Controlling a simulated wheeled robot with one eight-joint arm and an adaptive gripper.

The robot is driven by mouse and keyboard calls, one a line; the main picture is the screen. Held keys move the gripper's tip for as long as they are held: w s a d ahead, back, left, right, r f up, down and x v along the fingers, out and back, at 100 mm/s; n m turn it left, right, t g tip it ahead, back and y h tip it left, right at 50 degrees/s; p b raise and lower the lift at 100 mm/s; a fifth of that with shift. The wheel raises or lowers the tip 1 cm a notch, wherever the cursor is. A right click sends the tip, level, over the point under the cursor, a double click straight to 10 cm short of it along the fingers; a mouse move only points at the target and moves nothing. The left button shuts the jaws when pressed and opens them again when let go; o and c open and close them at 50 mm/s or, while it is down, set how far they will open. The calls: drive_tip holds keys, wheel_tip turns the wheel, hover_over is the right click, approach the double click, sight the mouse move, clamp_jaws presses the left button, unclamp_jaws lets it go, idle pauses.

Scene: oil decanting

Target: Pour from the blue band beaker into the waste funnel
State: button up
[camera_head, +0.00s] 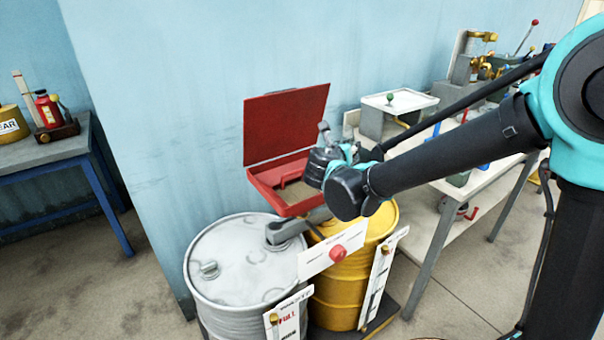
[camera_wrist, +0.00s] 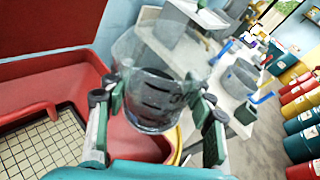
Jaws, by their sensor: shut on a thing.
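The waste funnel (camera_head: 268,192) is a red square basin with a raised red lid (camera_head: 285,122), on top of the yellow drum. In the wrist view the funnel's red rim (camera_wrist: 92,66) and pale gridded floor (camera_wrist: 40,150) fill the left side. My gripper (camera_wrist: 153,92) is shut on a clear beaker (camera_wrist: 152,75) with dark marks on its wall. No blue band shows clearly, and I cannot tell its contents. In the head view my gripper (camera_head: 330,155) is at the funnel's right side; the beaker is mostly hidden there.
The yellow drum (camera_head: 335,300) stands beside a grey drum (camera_head: 235,265). A white workbench (camera_head: 465,190) with equipment is at the right. A blue-legged table (camera_head: 45,155) is at the far left. The open lid stands close behind my gripper.

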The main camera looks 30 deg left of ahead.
sight(333, 142)
drive_tip(key=shift+s+a+r+n+t, duration=0.2)
drive_tip(key=shift+s+a+n+t, duration=0.1)
drive_tip(key=shift+n+t, duration=0.1)
drive_tip(key=shift+s+a+f+n+t+h, duration=0.15)
drive_tip(key=shift+s+a+f+n+t, duration=0.2)
drive_tip(key=shift+n+t, duration=0.2)
drive_tip(key=shift+s+a+f+n+t+h, duration=0.2)
drive_tip(key=shift+s+a+n+t, duration=0.15)
drive_tip(key=shift+a+n+t, duration=0.15)
drive_tip(key=shift+s+r+n+t, duration=0.1)
drive_tip(key=shift+r+n+t, duration=0.65)
drive_tip(key=shift+n, duration=0.4)
drive_tip(key=shift+a+r+n+t+y, duration=0.1)
drive_tip(key=shift+r+n+t+y, duration=0.55)
drive_tip(key=shift+n, duration=0.65)
drive_tip(key=shift+s+a+r+n+t+y, duration=0.1)
drive_tip(key=shift+r+n+t+y, duration=0.1)
drive_tip(key=shift+r+n, duration=0.4)
drive_tip(key=shift+s+r+n+t+y, duration=0.1)
drive_tip(key=shift+r+n+t+y, duration=0.15)
drive_tip(key=shift+r, duration=0.5)
drive_tip(key=shift+s+a+r+n+t+y+b, duration=0.15)
drive_tip(key=shift+s+a+r+n+y+b, duration=0.15)
drive_tip(key=shift+n, duration=0.3)
drive_tip(key=shift+s+a+r+n+t+y+b, duration=0.15)
drive_tip(key=shift+s+a+n+y, duration=0.2)
drive_tip(key=shift+n, duration=0.2)
drive_tip(key=shift+s+a+r+n+y, duration=0.15)
drive_tip(key=shift+r+n+y, duration=0.2)
drive_tip(key=shift+n, duration=0.35)
